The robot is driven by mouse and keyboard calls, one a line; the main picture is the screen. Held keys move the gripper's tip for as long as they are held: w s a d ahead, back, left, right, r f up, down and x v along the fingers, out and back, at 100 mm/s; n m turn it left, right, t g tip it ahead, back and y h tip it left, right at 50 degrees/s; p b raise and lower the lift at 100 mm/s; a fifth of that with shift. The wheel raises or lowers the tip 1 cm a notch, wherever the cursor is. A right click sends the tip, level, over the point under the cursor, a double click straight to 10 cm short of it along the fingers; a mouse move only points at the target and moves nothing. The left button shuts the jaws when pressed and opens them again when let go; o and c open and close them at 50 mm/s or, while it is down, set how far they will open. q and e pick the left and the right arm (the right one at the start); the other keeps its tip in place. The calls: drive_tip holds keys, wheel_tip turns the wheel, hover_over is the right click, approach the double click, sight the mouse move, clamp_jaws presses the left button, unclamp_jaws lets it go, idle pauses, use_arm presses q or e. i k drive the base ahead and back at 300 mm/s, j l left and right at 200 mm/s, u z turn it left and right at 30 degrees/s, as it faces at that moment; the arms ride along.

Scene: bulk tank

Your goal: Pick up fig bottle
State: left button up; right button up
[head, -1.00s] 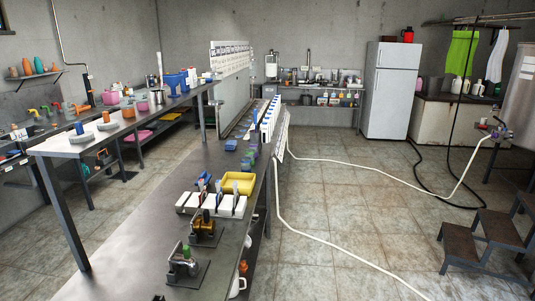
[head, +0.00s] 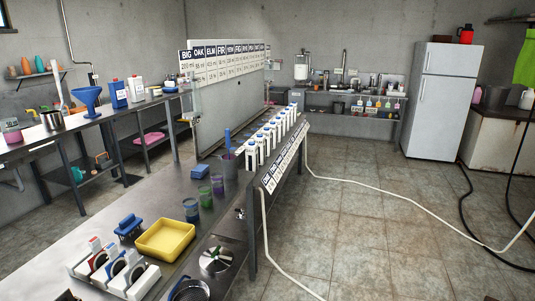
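A row of several white bottles with blue tops (head: 268,138) stands along the right side of the long metal bench, behind a sloping strip of labels (head: 284,161). The writing on the bottles and strip is too small to read, so I cannot tell which one is the fig bottle. A white wall chart (head: 222,62) on the partition has columns headed with short names such as BIG, OAK, ELM and FIR. Neither of my grippers is in view.
The near bench (head: 150,205) holds a yellow tray (head: 165,239), white holders (head: 113,270), small coloured cups (head: 205,194) and a grey beaker (head: 229,164). A white hose (head: 375,187) crosses the floor. The tiled floor (head: 345,225) right of the bench is otherwise largely open.

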sight(278, 119)
drive_tip(key=i+l+u, duration=0.15)
drive_tip(key=i+l, duration=0.5)
drive_tip(key=i, duration=0.25)
drive_tip(key=i+l+u, duration=0.15)
drive_tip(key=i+l, duration=0.6)
drive_tip(key=i, duration=0.15)
drive_tip(key=i+l, duration=0.45)
drive_tip(key=l, duration=0.15)
drive_tip(key=i+l+u, duration=0.1)
drive_tip(key=i+l, duration=0.4)
drive_tip(key=k+l, duration=0.05)
drive_tip(key=l, duration=0.05)
